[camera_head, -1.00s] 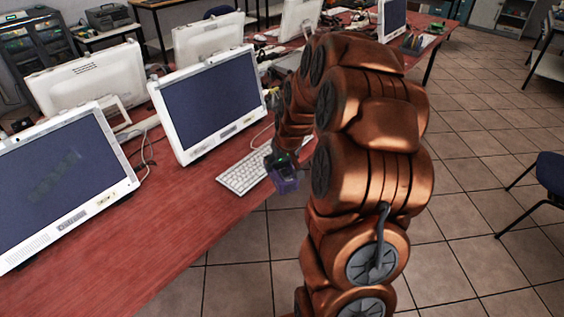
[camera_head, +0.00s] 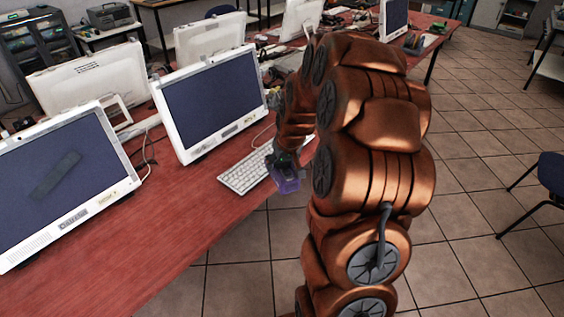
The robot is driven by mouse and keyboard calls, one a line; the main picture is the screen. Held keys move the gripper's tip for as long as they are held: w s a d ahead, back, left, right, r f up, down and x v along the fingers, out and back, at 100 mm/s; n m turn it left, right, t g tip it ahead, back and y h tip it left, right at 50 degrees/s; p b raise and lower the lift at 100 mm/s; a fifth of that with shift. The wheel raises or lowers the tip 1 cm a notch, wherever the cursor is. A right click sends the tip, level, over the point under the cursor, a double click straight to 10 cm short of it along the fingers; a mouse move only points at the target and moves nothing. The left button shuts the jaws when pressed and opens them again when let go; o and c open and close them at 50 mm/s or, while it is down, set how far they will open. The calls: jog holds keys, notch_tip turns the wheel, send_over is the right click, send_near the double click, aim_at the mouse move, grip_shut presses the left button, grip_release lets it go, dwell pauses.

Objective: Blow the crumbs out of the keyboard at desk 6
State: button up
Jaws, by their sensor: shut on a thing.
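The white keyboard (camera_head: 243,176) lies on the red desk (camera_head: 185,215) near its front edge, in front of a white monitor. Its right end is hidden behind my arm and gripper. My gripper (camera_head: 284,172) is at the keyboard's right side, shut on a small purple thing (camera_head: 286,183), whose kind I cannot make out. The purple thing hangs low beside the keyboard, near the desk edge; I cannot tell whether it touches either. Crumbs are too small to see.
A white monitor (camera_head: 212,105) stands behind the keyboard and another monitor (camera_head: 62,190) stands at the left, with cables between them. More monitors and clutter fill the desk farther back. The desk to the left of the keyboard is clear. A dark chair (camera_head: 551,172) stands at the far right on the tiled floor.

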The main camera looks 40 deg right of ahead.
jog(key=shift+r, duration=3)
jog(key=w+a+f+n, duration=0.1)
jog(key=w+a+f, duration=0.1)
jog(key=a, duration=1)
jog(key=w+a+f+n+y+p, duration=0.1)
jog(key=w+a+f, duration=0.1)
jog(key=a, duration=1.1)
jog(key=shift+w+f+n, duration=0.3)
jog(key=shift+f+n, duration=0.1)
jog(key=shift+f, duration=0.3)
